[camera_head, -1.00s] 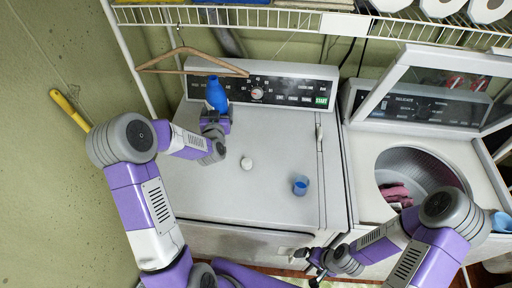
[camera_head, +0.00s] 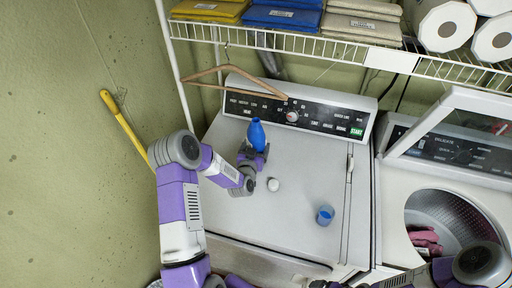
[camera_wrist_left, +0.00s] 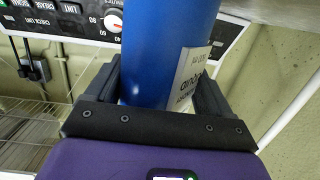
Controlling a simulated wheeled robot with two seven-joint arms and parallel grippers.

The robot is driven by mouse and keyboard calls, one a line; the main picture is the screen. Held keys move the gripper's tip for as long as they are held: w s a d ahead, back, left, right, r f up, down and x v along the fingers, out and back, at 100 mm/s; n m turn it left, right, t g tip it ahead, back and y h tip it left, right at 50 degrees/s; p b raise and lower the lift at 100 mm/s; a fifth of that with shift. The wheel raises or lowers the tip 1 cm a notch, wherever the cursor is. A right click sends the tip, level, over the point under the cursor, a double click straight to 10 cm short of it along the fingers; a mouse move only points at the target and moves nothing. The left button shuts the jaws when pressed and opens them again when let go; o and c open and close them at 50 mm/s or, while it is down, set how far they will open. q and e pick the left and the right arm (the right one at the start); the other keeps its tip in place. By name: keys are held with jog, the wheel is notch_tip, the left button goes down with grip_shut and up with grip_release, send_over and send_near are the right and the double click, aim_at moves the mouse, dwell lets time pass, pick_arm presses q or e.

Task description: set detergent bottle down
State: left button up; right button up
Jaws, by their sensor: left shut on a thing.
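The blue detergent bottle (camera_head: 257,135) is at the back left of the white dryer top (camera_head: 290,235), just in front of the control panel. My left gripper (camera_head: 252,157) is shut around its lower part. The left wrist view shows the bottle (camera_wrist_left: 160,45) with a white label between the two dark fingers of the left gripper (camera_wrist_left: 160,88). The bottle's base is hidden by the gripper, so I cannot tell whether it touches the dryer top. My right gripper (camera_head: 318,284) is only partly seen at the bottom edge; its jaw state is unclear.
A wooden hanger (camera_head: 235,75) hangs from the wire shelf (camera_head: 300,42) above the panel. An open washer (camera_head: 450,215) holds pink cloth.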

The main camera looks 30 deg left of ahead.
pick_arm(q)
jog(key=shift+r, duration=0.15)
jog(key=shift+f+b, duration=0.2)
jog(key=shift+b, duration=0.1)
jog(key=o, duration=1.5)
